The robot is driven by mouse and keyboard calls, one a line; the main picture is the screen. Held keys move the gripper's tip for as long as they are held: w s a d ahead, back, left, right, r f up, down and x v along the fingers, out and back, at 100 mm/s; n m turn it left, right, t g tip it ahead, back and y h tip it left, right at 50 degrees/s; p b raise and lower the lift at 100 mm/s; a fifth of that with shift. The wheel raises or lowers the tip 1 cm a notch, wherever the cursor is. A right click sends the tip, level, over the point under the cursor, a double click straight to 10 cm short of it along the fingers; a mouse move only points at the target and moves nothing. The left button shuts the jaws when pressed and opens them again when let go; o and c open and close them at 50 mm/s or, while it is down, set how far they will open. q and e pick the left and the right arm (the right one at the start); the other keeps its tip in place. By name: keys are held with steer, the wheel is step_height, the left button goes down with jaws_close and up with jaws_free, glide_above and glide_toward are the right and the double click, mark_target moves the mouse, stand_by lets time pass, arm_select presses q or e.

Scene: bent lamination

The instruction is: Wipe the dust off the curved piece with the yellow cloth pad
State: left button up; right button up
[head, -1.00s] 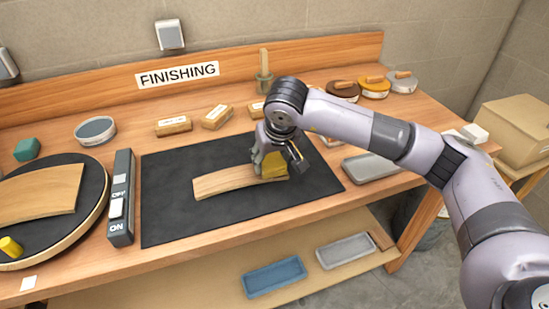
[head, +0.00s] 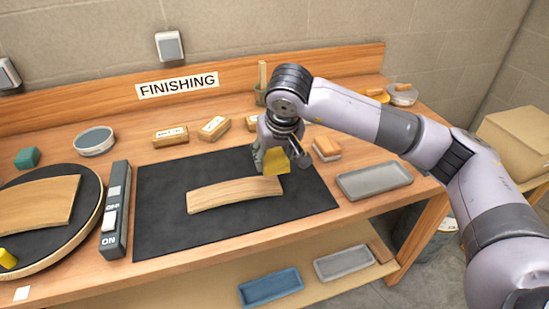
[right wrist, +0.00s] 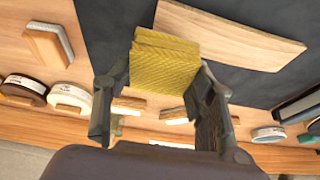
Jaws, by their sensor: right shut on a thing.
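The curved piece (head: 235,194) is a pale wooden strip lying on the black mat (head: 165,223) in the head view. It also shows in the right wrist view (right wrist: 232,38). My right gripper (head: 277,160) is shut on the yellow cloth pad (head: 277,162), which shows large between the fingers in the right wrist view (right wrist: 165,60). In the head view the pad is just behind the right end of the curved piece; whether it touches the wood is unclear. Any dust on the wood is too faint to tell. My left gripper is not in view.
A round turntable (head: 92,222) with another curved wooden piece (head: 40,203) stands at left, beside a grey switch box (head: 115,210). Several wood-backed blocks (head: 170,135) line the back. A grey tray (head: 374,181) lies right of the mat. The mat's front is clear.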

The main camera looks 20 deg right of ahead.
step_height(320, 180, up, 2)
steer(key=shift+r+p, duration=0.25)
steer(key=shift+p, duration=0.25)
steer(key=shift+r, duration=0.15)
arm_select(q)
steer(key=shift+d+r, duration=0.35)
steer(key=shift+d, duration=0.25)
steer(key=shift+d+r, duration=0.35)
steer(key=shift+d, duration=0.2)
